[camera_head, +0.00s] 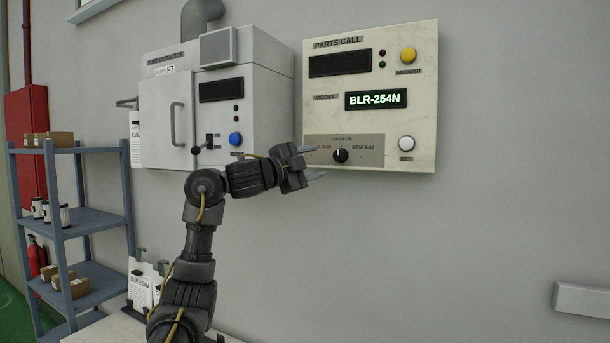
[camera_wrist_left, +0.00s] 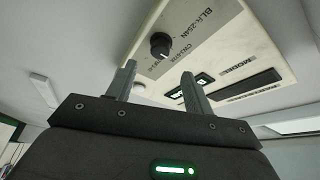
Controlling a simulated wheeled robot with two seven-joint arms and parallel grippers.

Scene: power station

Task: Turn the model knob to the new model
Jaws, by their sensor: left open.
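The model knob (camera_head: 340,155) is a small round black knob on a grey label plate (camera_head: 372,141) low on the cream PARTS CALL panel (camera_head: 425,120). The small print beside the knob is hard to read. The lit display (camera_head: 375,99) above reads BLR-254N. My left gripper (camera_head: 319,161) is open and empty, just left of the knob, its fingers pointing toward it. In the left wrist view the knob (camera_wrist_left: 160,45) shows beyond and between the tips of the open fingers (camera_wrist_left: 158,68), apart from them. A white mark shows on the knob's rim. My right gripper is not in view.
A yellow button (camera_head: 408,54) and a white button (camera_head: 406,143) sit on the panel's right side. A grey extractor box (camera_head: 262,100) with a blue button (camera_head: 235,139) is close behind my left arm. A blue shelf (camera_head: 95,215) stands at left.

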